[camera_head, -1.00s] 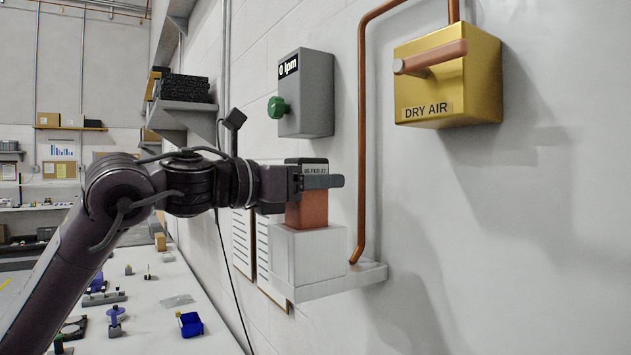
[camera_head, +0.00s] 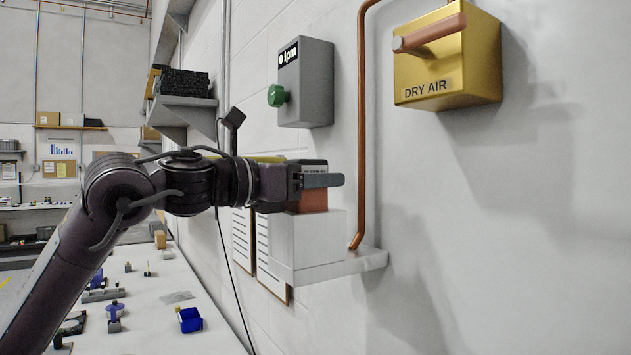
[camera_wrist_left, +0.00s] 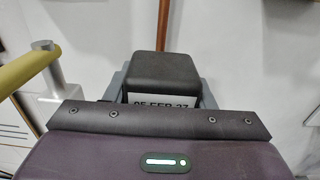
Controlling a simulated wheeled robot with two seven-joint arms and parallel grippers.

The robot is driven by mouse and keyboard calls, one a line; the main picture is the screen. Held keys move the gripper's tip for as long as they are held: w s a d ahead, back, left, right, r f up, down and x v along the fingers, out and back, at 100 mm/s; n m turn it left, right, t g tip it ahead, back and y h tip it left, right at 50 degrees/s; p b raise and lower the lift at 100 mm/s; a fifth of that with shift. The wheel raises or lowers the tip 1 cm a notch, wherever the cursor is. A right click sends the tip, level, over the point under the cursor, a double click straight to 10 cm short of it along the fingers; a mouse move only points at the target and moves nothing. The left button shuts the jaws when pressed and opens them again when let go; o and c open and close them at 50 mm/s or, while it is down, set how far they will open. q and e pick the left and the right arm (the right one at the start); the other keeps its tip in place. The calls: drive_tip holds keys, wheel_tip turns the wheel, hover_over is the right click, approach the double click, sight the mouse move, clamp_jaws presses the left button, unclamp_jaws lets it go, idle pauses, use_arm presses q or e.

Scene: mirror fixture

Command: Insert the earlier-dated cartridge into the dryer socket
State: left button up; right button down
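The cartridge (camera_head: 313,201) has a copper-coloured body, a dark cap and a white date label. It stands upright in the top of the white block (camera_head: 306,240), the dryer socket, with only a short band of copper showing above it. How deep it sits inside is hidden. My left gripper (camera_head: 318,181) is shut on the cartridge near its top. In the left wrist view the dark cap (camera_wrist_left: 162,76) is between the grey fingers, and the partly covered label seems to read 05 FEB 27. The other cartridge cannot be made out. My right gripper is not in view.
An olive-yellow bar (camera_wrist_left: 28,70) is close left of the gripper in the wrist view. A copper pipe (camera_head: 362,130) runs down to the white ledge (camera_head: 365,262). The grey flow box (camera_head: 306,85) and golden DRY AIR box (camera_head: 447,60) are above.

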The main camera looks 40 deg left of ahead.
use_arm(q)
drive_tip(key=o, duration=0.5)
drive_tip(key=shift+c, duration=0.2)
drive_tip(key=shift+f, duration=0.1)
drive_tip(key=b+v, duration=0.5)
drive_tip(key=v, duration=0.2)
drive_tip(key=shift+s, duration=0.4)
drive_tip(key=shift+a, duration=0.1)
